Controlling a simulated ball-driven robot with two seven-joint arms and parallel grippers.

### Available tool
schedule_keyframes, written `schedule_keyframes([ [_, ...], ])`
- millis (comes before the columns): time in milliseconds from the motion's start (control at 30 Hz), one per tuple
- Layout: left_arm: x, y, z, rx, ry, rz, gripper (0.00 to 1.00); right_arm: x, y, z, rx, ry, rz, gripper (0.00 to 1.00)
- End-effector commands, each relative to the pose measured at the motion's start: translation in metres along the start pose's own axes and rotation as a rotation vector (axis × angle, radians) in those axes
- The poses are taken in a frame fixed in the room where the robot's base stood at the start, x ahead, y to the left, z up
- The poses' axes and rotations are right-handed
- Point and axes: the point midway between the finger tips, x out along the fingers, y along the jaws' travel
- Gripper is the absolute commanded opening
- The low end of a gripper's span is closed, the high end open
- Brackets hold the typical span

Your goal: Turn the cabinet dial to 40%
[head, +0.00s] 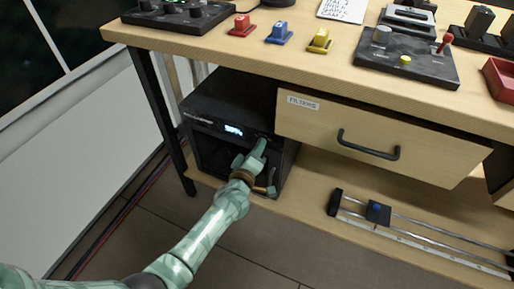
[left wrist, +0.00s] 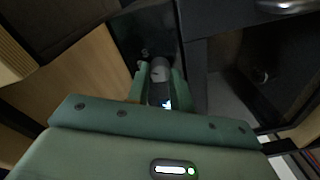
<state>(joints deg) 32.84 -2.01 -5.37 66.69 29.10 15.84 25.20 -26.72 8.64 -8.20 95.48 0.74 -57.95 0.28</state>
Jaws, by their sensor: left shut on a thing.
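The black cabinet (head: 228,98) stands on the lower shelf under the wooden table, with a small lit display (head: 233,130) on its front panel. My left gripper (head: 259,147) reaches the right part of that panel and covers the dial in the head view. In the left wrist view the grey round dial (left wrist: 160,69) sits between the two green fingers of my left gripper (left wrist: 160,76), which is shut on it. The lit display (left wrist: 167,104) shows partly between the fingers; its reading is too small to tell. My right gripper is not in view.
A wooden drawer (head: 375,137) labelled FILTERS, with a black handle (head: 368,145), is close to the right of the cabinet. A rail with a black slider (head: 378,213) lies on the lower shelf. Red, blue and yellow blocks and control boxes stand on the tabletop (head: 300,62).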

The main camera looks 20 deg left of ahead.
Motion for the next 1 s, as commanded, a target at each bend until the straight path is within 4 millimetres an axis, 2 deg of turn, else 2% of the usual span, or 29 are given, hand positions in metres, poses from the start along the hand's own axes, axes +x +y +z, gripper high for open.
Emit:
schedule_keyframes([
  [400, -0.001, -0.001, -0.001, -0.391, -0.025, -0.018, 0.0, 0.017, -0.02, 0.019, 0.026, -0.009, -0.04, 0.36],
  [700, -0.001, -0.003, -0.001, -0.646, -0.041, -0.03, 0.0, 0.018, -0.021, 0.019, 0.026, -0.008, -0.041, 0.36],
  [1000, -0.001, -0.003, -0.001, -0.813, -0.051, -0.037, 0.0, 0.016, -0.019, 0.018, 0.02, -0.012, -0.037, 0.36],
])
